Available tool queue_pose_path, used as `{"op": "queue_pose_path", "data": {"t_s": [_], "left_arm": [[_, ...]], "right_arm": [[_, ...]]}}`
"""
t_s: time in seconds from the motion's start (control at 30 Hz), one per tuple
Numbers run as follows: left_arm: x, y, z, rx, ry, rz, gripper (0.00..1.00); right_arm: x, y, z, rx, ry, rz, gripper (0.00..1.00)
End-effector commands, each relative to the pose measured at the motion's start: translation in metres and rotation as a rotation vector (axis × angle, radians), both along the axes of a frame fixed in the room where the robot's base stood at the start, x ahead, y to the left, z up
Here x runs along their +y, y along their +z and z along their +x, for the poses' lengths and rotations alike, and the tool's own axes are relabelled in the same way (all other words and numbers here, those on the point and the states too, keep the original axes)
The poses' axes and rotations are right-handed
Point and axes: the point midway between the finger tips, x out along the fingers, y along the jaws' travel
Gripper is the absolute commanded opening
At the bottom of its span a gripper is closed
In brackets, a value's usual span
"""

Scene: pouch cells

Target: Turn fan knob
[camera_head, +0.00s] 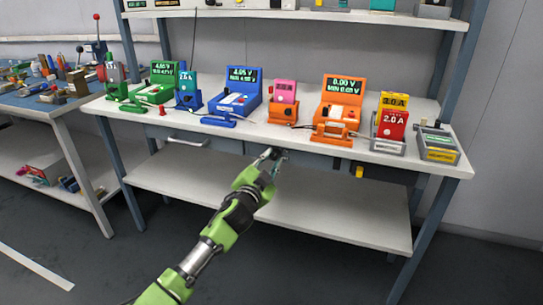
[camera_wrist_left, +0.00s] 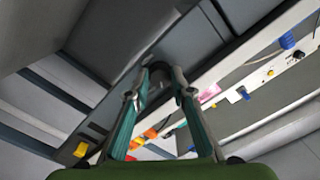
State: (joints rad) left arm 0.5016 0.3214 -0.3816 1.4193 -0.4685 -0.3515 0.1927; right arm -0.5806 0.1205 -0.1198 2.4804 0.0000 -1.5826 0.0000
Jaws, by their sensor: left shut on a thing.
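My left gripper (camera_head: 270,157) reaches to the front edge of the workbench (camera_head: 150,123), just below the tabletop. In the left wrist view its two fingers (camera_wrist_left: 160,78) are closed in around a dark curved piece (camera_wrist_left: 160,63) that looks like a drawer handle; the fingertips partly hide it. I cannot pick out the fan knob with certainty. A small yellow knob (camera_wrist_left: 270,72) shows on a pale panel in the left wrist view. My right gripper is not in view.
Green, blue and orange meters (camera_head: 338,100) and small stands line the tabletop. A grey handle (camera_head: 188,142) is under its front edge at left, a yellow block (camera_head: 359,171) at right. An upper shelf (camera_head: 300,14) holds devices. The lower shelf (camera_head: 330,215) is mostly bare.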

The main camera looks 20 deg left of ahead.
Motion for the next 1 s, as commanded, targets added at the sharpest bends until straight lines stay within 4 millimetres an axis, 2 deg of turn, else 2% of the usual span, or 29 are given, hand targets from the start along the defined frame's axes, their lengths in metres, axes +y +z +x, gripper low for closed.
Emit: {"op": "queue_pose_path", "data": {"t_s": [0.1,0.2,0.5,0.7,1.0], "left_arm": [[0.000,0.002,0.000,-0.002,0.000,0.107,0.00],[0.000,0.001,0.000,-0.004,-0.001,0.192,0.00],[0.000,0.001,0.000,-0.013,-0.001,0.391,0.00],[0.000,0.000,0.000,-0.015,-0.001,0.463,0.00],[0.000,0.000,0.000,-0.016,-0.001,0.498,0.00]], "right_arm": [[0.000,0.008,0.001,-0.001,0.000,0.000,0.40],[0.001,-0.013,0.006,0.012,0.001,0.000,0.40],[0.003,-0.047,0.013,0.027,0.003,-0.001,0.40],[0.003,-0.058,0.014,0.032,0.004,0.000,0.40],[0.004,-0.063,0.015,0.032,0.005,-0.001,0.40]]}}
